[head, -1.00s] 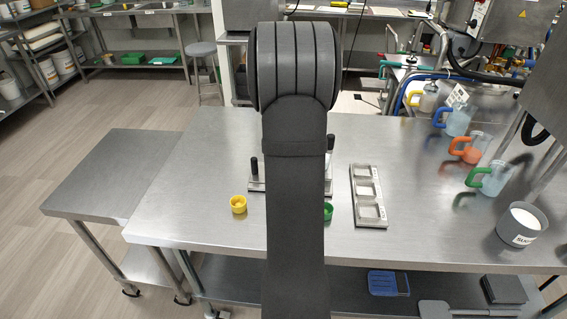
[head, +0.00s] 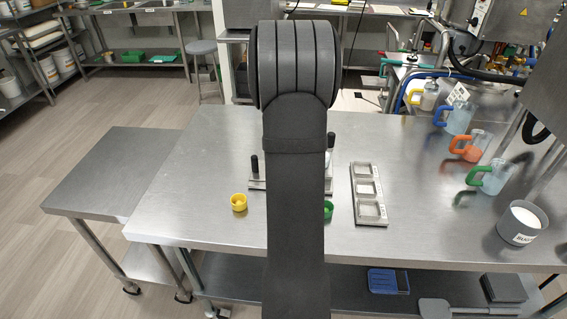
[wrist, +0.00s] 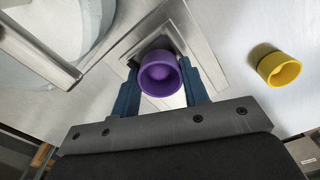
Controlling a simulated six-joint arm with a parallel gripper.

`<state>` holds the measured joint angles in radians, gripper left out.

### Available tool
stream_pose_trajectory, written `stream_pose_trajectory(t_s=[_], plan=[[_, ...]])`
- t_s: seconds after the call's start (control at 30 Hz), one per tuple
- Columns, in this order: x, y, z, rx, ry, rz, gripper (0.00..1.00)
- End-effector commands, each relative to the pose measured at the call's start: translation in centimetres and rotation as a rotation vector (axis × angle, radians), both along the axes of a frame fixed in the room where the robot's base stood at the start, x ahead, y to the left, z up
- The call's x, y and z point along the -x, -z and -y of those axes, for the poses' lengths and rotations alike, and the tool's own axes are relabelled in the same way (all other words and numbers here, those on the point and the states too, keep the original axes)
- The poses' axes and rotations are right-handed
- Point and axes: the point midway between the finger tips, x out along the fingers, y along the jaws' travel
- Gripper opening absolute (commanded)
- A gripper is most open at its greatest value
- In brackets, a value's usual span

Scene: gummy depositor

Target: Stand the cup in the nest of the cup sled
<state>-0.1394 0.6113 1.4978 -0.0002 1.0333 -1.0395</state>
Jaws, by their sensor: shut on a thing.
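The purple cup (wrist: 160,72) shows in the wrist view, upright with its open mouth toward the camera. My gripper (wrist: 160,85) has its two blue fingers on either side of the cup and is shut on it. Behind the cup lies a grey metal plate (wrist: 190,22) with a pale square outline, seemingly the cup sled. I cannot tell whether the cup rests in the nest or hangs above it. In the head view my arm hides the gripper, the cup and the middle of the sled (head: 257,185); a black upright handle shows on each side.
A yellow cup (head: 238,202) stands left of my arm and also shows in the wrist view (wrist: 278,68). A green cup (head: 328,209) is partly hidden. A three-pocket metal tray (head: 369,194), several handled jugs and a sugar tub (head: 521,222) stand to the right.

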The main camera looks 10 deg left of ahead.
Motion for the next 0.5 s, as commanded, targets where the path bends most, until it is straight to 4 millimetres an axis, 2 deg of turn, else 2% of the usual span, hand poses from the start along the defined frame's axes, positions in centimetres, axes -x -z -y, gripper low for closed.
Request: stream_pose_trajectory(t_s=[0.17,0.5], plan=[[-0.01,-0.57,0.00,0.000,0.000,0.000,0.00],[-0.02,0.09,0.00,0.000,0.000,0.001,0.00]])
